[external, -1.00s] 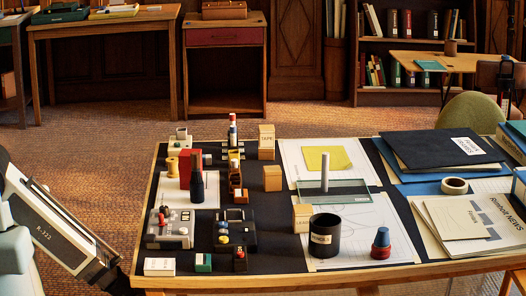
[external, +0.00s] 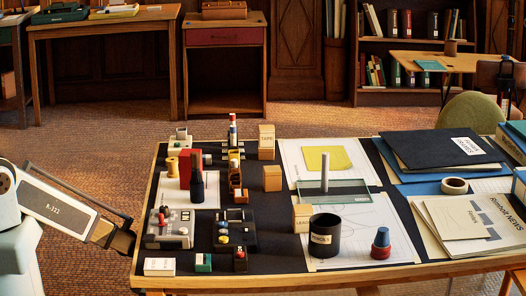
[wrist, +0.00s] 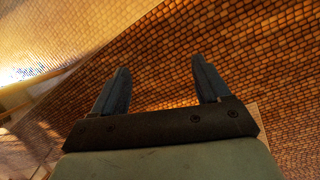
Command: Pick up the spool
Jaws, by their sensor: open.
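A small yellow spool (external: 172,165) stands upright near the far left corner of the dark drafting table (external: 275,222), beside a dark red upright block (external: 185,168). My gripper (wrist: 160,66) is open and empty in the wrist view, its two dark fingers apart with only tiled floor behind them. In the external view my arm reaches in from the left edge, and its dark end is low at the table's left edge, well nearer the camera than the spool. The fingers cannot be made out there. The spool does not show in the wrist view.
A grey control box (external: 168,229) and a black device (external: 235,230) stand between the table's left edge and its middle. A black pencil cup (external: 325,236), a LEAD block (external: 302,217) and a glass sheet with a post (external: 325,170) stand further right. Folders cover the right side.

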